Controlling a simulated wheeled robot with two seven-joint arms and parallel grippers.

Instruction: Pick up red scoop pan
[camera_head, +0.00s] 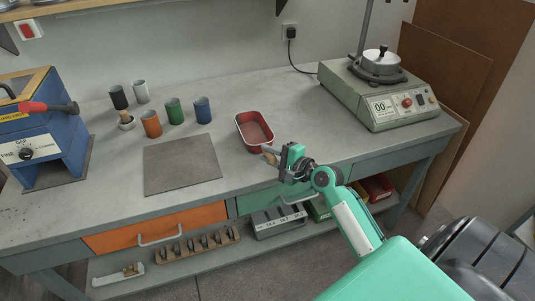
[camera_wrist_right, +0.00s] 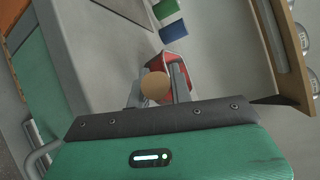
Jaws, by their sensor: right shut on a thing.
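The red scoop pan (camera_head: 253,133) is at the front middle of the bench, with its open side up and a short wooden handle (camera_head: 270,156) pointing toward me. My right gripper (camera_head: 276,160) comes from the front right and is shut on the handle. In the right wrist view the handle's round wooden end (camera_wrist_right: 156,86) shows between the two fingers (camera_wrist_right: 158,92), with part of the red pan (camera_wrist_right: 176,66) behind them. I cannot tell whether the pan touches the bench. My left gripper is not in view.
Left of the pan lie a flat grey plate (camera_head: 182,165) and several coloured cups, among them a blue one (camera_head: 203,110) and an orange one (camera_head: 151,124). A blue machine (camera_head: 45,140) stands far left, a grey-green device (camera_head: 380,100) at the back right. Bench behind the pan is clear.

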